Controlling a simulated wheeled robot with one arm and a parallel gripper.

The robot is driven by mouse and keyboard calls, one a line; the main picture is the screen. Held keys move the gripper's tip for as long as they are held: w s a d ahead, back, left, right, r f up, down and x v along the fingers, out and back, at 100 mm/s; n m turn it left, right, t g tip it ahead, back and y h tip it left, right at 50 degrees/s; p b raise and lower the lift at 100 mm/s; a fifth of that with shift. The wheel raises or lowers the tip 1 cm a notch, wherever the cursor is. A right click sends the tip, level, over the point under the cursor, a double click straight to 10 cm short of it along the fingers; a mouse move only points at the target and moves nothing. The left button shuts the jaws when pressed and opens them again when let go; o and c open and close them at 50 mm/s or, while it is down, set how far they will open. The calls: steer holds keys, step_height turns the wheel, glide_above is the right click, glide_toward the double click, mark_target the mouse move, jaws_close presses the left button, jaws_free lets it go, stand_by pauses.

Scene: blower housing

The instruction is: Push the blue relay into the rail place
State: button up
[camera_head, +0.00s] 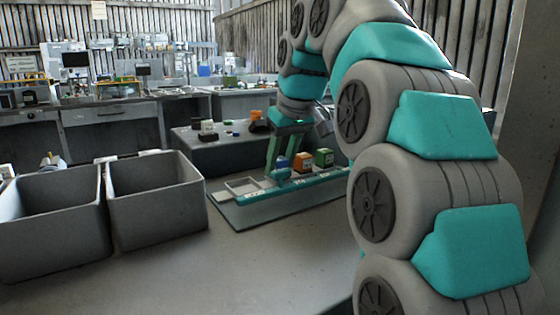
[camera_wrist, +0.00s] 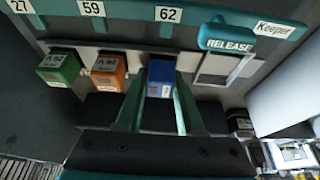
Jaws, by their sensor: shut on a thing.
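The blue relay (camera_wrist: 161,76) is between the two fingers of my gripper (camera_wrist: 161,84), which is shut on it. It is in line with the label 62 on the teal rail (camera_wrist: 120,9). An orange relay (camera_wrist: 109,70) and a green relay (camera_wrist: 59,69) stand in the row to its left, by labels 59 and 27. In the head view my gripper (camera_head: 284,150) reaches down at the rail (camera_head: 318,181), and the fingers partly hide the blue relay. How deep the blue relay is seated cannot be told.
Two grey bins (camera_head: 155,205) stand to the left. Small loose parts (camera_head: 207,128) lie on the surface behind. The front bench is clear.

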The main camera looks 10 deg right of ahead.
steer(key=shift+f, duration=0.15)
steer(key=o, duration=1.1)
